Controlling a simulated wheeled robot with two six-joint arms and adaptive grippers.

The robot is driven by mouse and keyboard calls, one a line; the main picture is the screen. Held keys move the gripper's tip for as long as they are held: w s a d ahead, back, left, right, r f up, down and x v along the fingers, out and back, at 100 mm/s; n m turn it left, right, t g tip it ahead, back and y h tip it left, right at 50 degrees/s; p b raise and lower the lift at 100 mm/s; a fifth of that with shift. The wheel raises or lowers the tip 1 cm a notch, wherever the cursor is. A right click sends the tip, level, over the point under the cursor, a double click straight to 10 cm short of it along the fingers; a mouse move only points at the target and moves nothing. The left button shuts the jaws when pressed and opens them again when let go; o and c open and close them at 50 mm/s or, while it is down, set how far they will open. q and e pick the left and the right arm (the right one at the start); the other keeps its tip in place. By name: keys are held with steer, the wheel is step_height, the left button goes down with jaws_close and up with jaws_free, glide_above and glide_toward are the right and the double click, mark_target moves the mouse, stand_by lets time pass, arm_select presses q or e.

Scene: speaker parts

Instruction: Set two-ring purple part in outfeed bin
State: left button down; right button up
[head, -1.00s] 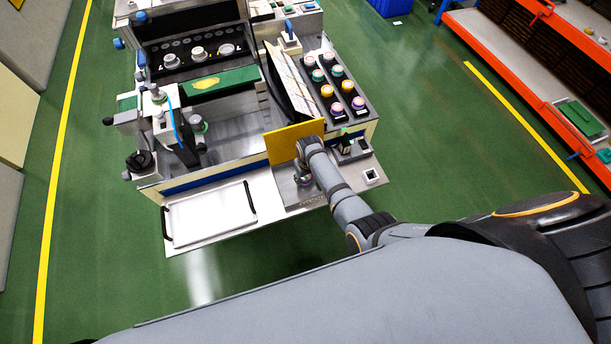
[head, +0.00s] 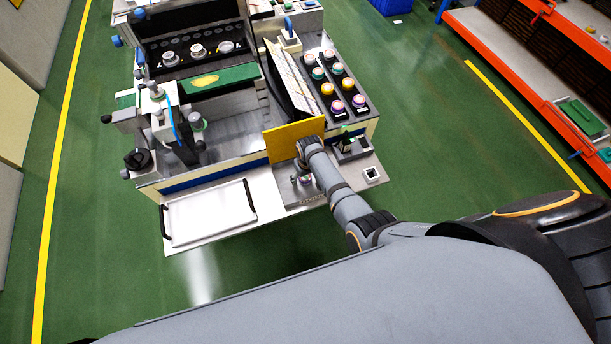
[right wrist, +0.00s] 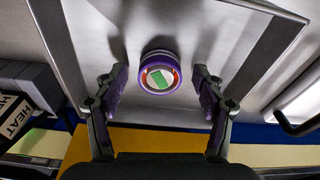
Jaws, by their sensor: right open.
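A purple-rimmed round part (right wrist: 159,73) stands on a bare metal plate in the right wrist view. Its top shows a reddish inner ring and a white face with a green patch. It shows small in the head view (head: 306,181), at the front of the station. My right gripper (right wrist: 160,78) is open, one finger on each side of the part with a gap to both. In the head view my right gripper (head: 303,163) is just behind the part and partly hidden by my wrist. My left gripper is not in view. I cannot tell which container is the outfeed bin.
A yellow panel (head: 283,146) stands right behind my right gripper. A white tray with black handles (head: 210,214) lies to the left. A rack of several coloured round parts (head: 327,89) is behind. A small square holder (head: 371,174) sits to the right. A blue bin (head: 391,6) is far back.

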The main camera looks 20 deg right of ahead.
step_height(320, 180, up, 12)
steer(key=s, duration=0.1)
steer(key=shift+s, duration=0.2)
steer(key=shift+d+f, duration=0.1)
stand_by(0.6)
